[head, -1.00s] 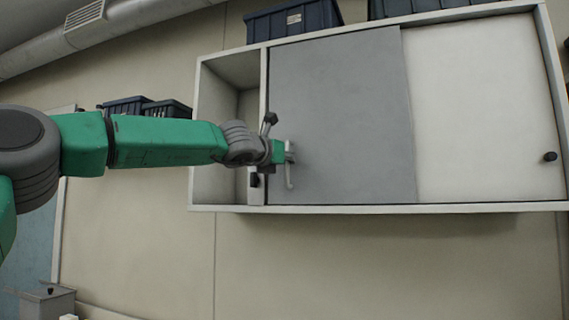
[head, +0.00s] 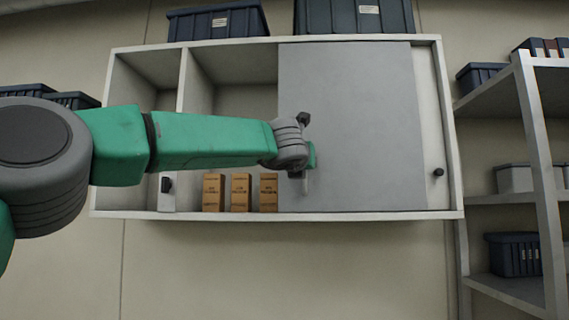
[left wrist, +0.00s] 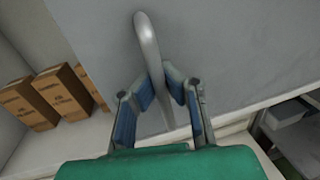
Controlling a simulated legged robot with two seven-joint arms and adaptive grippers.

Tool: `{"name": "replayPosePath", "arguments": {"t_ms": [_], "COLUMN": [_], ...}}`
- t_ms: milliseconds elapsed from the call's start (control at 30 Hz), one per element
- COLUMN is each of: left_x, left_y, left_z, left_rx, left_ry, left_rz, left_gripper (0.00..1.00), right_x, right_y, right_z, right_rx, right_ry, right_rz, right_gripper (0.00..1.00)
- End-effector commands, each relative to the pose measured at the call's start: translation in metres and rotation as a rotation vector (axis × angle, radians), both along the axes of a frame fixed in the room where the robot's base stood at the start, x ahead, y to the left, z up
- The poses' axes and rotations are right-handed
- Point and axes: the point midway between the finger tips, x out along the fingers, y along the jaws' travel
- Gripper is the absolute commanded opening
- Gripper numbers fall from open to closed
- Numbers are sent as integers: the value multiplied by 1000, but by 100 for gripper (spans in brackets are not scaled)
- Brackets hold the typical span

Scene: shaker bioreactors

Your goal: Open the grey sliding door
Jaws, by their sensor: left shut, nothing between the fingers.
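The grey sliding door (head: 365,120) covers the right part of the wall cabinet (head: 300,216); the left part is open. In the left wrist view the door (left wrist: 240,50) fills the upper middle. Its curved handle (left wrist: 147,42) is at the door's left edge and runs down past the fingers; it also shows in the head view (head: 305,186). My left gripper (head: 309,158) is at the handle. In the left wrist view its blue-padded fingers (left wrist: 160,86) lie close around the handle, shut without a grip on it. My right gripper is out of view.
Several brown boxes (head: 241,192) stand on the cabinet floor left of the door. A black knob (head: 438,172) is on the white panel at the right. Dark bins (head: 218,22) sit on top of the cabinet. A shelf rack (head: 535,150) stands at the right.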

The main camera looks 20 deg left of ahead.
Motion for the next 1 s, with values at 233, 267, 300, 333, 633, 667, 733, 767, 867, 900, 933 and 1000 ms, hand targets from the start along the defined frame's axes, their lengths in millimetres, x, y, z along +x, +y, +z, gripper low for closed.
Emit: {"name": "replayPosePath", "arguments": {"t_ms": [233, 267, 300, 333, 633, 667, 733, 767, 867, 900, 933, 1000], "left_x": [3, 3, 4, 3, 3, 3, 3, 3, 4, 4, 3, 2], "left_y": [-13, -13, -14, -14, -13, -13, -13, -13, -13, -13, -13, -13], "left_z": [0, 0, 0, 0, 0, 0, 0, 0, 0, 0, 0, 0], "left_rx": [-3, -3, -3, -3, -2, -2, -2, -2, -2, -2, -2, -2], "left_ry": [0, 0, 0, 0, 0, 0, -1, -1, -1, -1, -1, 0], "left_rz": [-2, -2, -2, -2, -2, -1, -1, -1, -1, -1, -1, -1], "left_gripper": [0, 0, 0, 0, 31, 31, 31, 31, 31, 31, 31, 31], "right_x": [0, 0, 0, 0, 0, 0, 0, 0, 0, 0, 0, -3], "right_y": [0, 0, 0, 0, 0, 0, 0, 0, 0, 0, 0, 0], "right_z": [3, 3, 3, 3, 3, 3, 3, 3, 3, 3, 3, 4], "right_rx": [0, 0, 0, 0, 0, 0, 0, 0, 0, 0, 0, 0], "right_ry": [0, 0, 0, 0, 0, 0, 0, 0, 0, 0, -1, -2], "right_rz": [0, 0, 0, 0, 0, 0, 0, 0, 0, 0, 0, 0], "right_gripper": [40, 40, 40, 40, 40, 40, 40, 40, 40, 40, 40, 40]}}
